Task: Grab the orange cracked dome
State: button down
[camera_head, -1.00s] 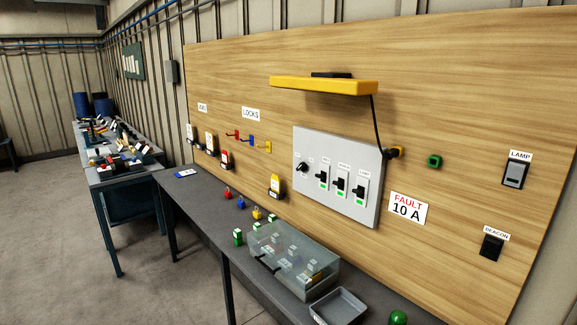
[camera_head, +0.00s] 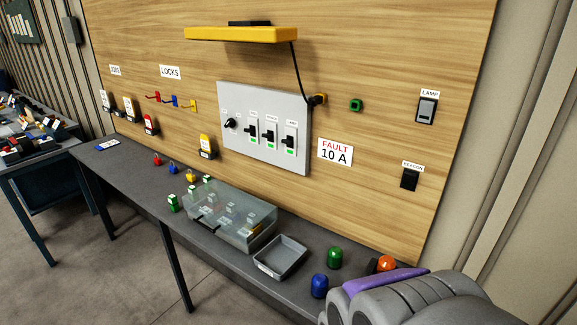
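An orange dome (camera_head: 386,263) sits at the right end of the dark bench, close to the wood panel. It is small in view, its lower part is hidden behind grey and purple parts that look like my own arm, and I cannot make out a crack. A dark piece shows just left of it. A green dome (camera_head: 334,258) and a blue dome (camera_head: 319,286) stand on the bench to its left, apart from it. I cannot make out my gripper's fingers in this view.
A grey open tray (camera_head: 261,268) and a clear lidded box (camera_head: 260,236) stand on the bench left of the domes. Small padlocks lie further left. A yellow shelf (camera_head: 240,35) juts from the panel above the switch box (camera_head: 223,100). Open floor lies before the bench.

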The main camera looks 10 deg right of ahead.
aim_at(386, 262)
jog(key=z, duration=1)
